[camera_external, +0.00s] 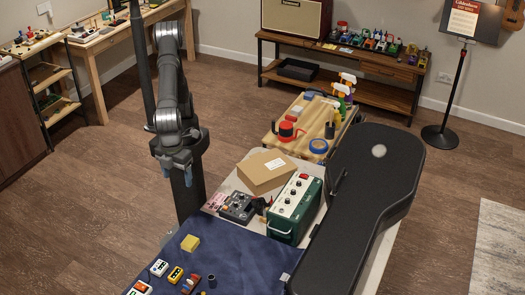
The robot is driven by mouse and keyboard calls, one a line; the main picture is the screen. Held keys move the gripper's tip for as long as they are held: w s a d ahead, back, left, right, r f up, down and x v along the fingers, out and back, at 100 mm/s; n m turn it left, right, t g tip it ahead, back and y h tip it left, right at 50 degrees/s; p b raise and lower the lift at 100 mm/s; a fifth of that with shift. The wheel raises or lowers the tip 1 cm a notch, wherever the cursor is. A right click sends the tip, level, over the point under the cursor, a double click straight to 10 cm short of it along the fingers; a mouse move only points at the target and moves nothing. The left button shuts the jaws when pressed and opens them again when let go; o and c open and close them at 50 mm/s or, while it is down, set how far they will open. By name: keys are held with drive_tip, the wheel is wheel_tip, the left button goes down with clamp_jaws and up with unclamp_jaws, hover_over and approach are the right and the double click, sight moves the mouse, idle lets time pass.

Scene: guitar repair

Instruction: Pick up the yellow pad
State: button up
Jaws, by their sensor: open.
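The yellow pad (190,243) is a small block lying flat on the dark blue cloth (235,262), near the cloth's far left corner. My gripper (177,176) is open and empty, with its fingers pointing down. In the picture it is above the pad and slightly to its left, clearly apart from it. Nothing hides the pad.
Several small pedals (175,274) sit at the cloth's front left. A grey mixer-like box (238,208), a green amplifier (296,209) and a cardboard box (267,172) stand behind it. A black guitar case (372,190) fills the right. The cloth's middle is clear.

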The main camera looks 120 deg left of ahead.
drive_tip(key=h, duration=0.2)
hover_over(190, 241)
drive_tip(key=a, duration=0.3)
wheel_tip(190, 241, down, 9)
drive_tip(key=a+f+h, duration=0.2)
drive_tip(key=a+f, duration=0.2)
drive_tip(key=f, duration=0.3)
drive_tip(key=x, duration=1.2)
drive_tip(key=shift+w+d+r, duration=0.1)
drive_tip(key=shift+w+d, duration=0.1)
drive_tip(key=shift+h, duration=0.3)
drive_tip(key=shift+x, duration=2.7)
drive_tip(key=shift+s, duration=0.15)
drive_tip(key=c, duration=1.1)
drive_tip(key=shift+o, duration=0.2)
